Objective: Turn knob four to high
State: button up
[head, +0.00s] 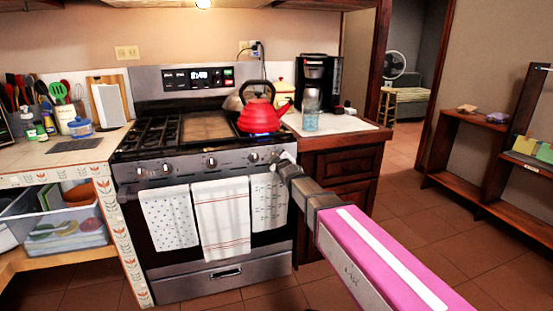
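The stove (183,272) stands at centre left with a row of several round knobs on its front panel. Counting from the left, the fourth knob (253,157) shows just left of my gripper, its pointer setting too small to read. My gripper (283,157) is at the right end of the knob panel, very close to the front. It seems to cover the panel's right end, and I cannot tell whether it touches a knob. Its fingers are too small to tell open from shut. A red kettle (261,116) sits on the right burner, with a bluish glow under it.
Several towels (222,217) hang on the oven handle below the knobs. A counter with a coffee maker (317,78) and a glass (310,116) is to the right. A left counter (30,152) holds utensils. Open floor (430,210) lies at right, before a low shelf (463,150).

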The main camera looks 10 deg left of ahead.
jog(key=v, duration=1.1)
jog(key=d+f+m+g+h, duration=0.35)
jog(key=d+f, duration=0.55)
jog(key=d, duration=0.3)
jog(key=d+f+m+g+h, duration=0.3)
jog(key=d+f+m+h, duration=0.2)
jog(key=d+f, duration=0.5)
jog(key=s+d+f+m+g, duration=0.3)
jog(key=s+d+f+g, duration=0.1)
jog(key=s+d, duration=0.3)
jog(key=s+d+f+m+g+h, duration=0.1)
jog(key=s+d+f+m+g, duration=0.3)
jog(key=s+d, duration=0.3)
jog(key=d, duration=0.2)
jog(key=shift+d+g, duration=0.3)
jog(key=shift+g, duration=0.05)
jog(key=shift+s, duration=0.1)
